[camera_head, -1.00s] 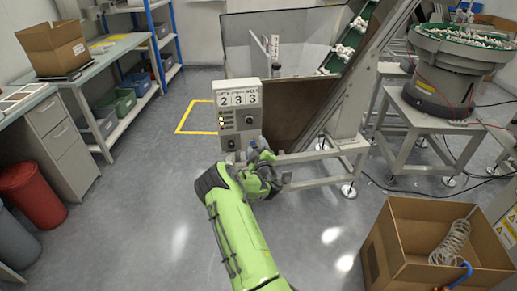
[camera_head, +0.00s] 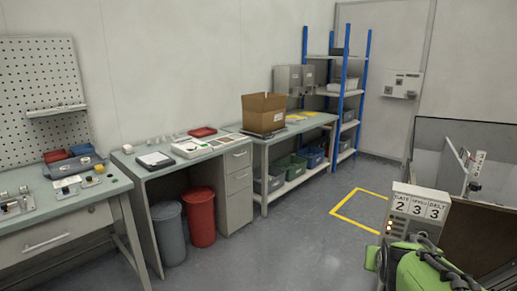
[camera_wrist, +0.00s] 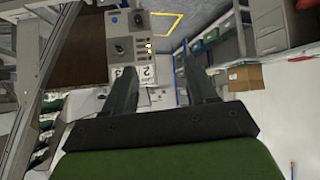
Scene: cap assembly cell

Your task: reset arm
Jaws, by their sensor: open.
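My gripper (camera_wrist: 155,68) is open in the wrist view, with two dark fingers standing apart and nothing between them. Beyond the fingers is the control box (camera_wrist: 122,40), seen upside down, with its number cards and lit yellow lamps. In the head view the same control box (camera_head: 414,214) stands at the right and shows 2, 3, 3. My green arm is at the lower right corner of the head view, in front of the box's lower part. My fingertips cannot be made out there. I cannot tell how far they are from the box.
Left of the box, the floor is open around a yellow floor outline (camera_head: 346,203). A workbench with a cardboard box (camera_head: 264,115), blue-posted shelving (camera_head: 362,85), a red bin (camera_head: 201,217) and a grey bin (camera_head: 168,233) stand along the wall. A clear-panelled bin is behind the control box.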

